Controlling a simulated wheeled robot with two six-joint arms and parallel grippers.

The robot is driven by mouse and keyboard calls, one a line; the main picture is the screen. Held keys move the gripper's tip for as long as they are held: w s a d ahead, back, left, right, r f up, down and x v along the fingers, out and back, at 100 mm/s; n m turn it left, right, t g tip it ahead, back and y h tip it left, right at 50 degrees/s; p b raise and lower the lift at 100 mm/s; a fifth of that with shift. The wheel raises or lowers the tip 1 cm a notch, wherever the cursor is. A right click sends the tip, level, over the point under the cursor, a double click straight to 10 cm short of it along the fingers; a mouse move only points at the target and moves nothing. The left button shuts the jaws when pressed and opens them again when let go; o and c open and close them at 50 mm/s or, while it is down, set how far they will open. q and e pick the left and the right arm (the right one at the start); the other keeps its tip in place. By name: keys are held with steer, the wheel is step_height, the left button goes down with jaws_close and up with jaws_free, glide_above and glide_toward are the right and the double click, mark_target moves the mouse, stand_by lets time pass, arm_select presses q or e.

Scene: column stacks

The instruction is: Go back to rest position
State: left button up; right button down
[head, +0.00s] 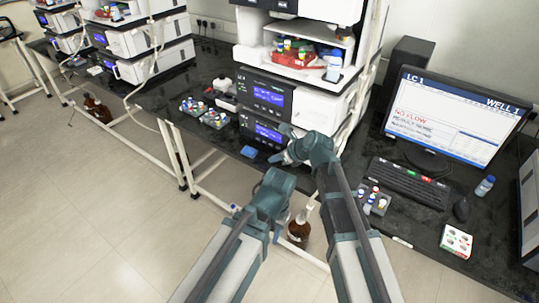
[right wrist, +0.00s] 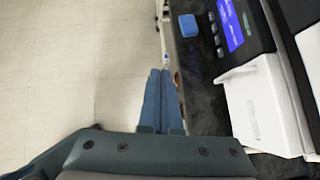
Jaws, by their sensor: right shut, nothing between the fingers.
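My right gripper (head: 284,158) is at the front edge of the black bench, below the stacked instruments, with its fingers pointing left in the head view. In the right wrist view its two blue-grey fingers (right wrist: 161,98) are together with nothing between them, over the bench edge. My left arm (head: 270,190) comes in from the left, bent in front of the bench. Its fingers cannot be made out behind the arm links.
A blue pad (head: 249,152) lies near the bench edge; it also shows in the right wrist view (right wrist: 188,25). An instrument stack (head: 300,105), vial racks (head: 214,118), a keyboard (head: 408,183) and a monitor (head: 455,112) occupy the bench. A brown bottle (head: 299,230) stands below.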

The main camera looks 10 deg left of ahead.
steer(key=shift+s+r, duration=0.25)
steer(key=s+d+f+n+g+h, duration=0.2)
steer(key=s+d+f+n+h, duration=0.15)
steer(key=s+d+n, duration=0.8)
steer(key=s+d+f+n+g+h, duration=0.35)
steer(key=s+d+n, duration=0.45)
steer(key=d+n, duration=0.5)
steer(key=s+a+n+h, duration=0.1)
steer(key=s+a+n, duration=0.4)
steer(key=a, duration=0.7)
steer(key=shift+r, duration=0.4)
